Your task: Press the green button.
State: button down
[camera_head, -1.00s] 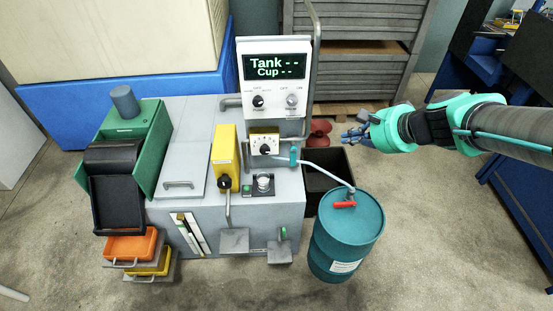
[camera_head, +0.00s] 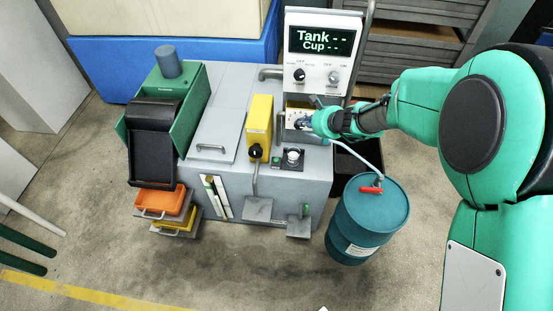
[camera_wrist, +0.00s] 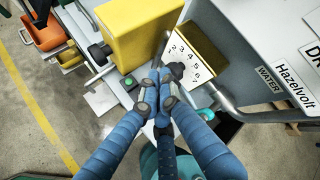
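The green button (camera_head: 277,161) is small and sits on a black panel at the front of the grey machine, beside a round silver knob (camera_head: 293,156). The button also shows in the wrist view (camera_wrist: 130,82), left of my fingertips. My gripper (camera_head: 304,124) is in front of the numbered dial plate (camera_head: 291,115), above and right of the button and apart from it. In the wrist view the blue fingers of my gripper (camera_wrist: 160,85) are drawn together, with nothing seen between them. Their tips are close to the black dial knob (camera_wrist: 177,70); contact cannot be told.
A yellow box (camera_head: 259,125) with a black knob stands left of the panel. A handle bar (camera_wrist: 245,113) lies right of my fingers.

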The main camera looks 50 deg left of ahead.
jog(key=m, duration=0.2)
send_over(277, 161)
notch_tip(277, 161, down, 14)
jog(key=shift+s+a+r+h, duration=0.1)
jog(key=shift+r+h, duration=0.05)
jog(key=shift+h, duration=0.15)
jog(key=shift+f+b, duration=1.1)
jog(key=shift+f, duration=2.2)
jog(key=shift+f+b, duration=1.1)
jog(key=shift+b, duration=0.1)
jog(key=shift+f, duration=0.15)
jog(key=shift+f, duration=0.25)
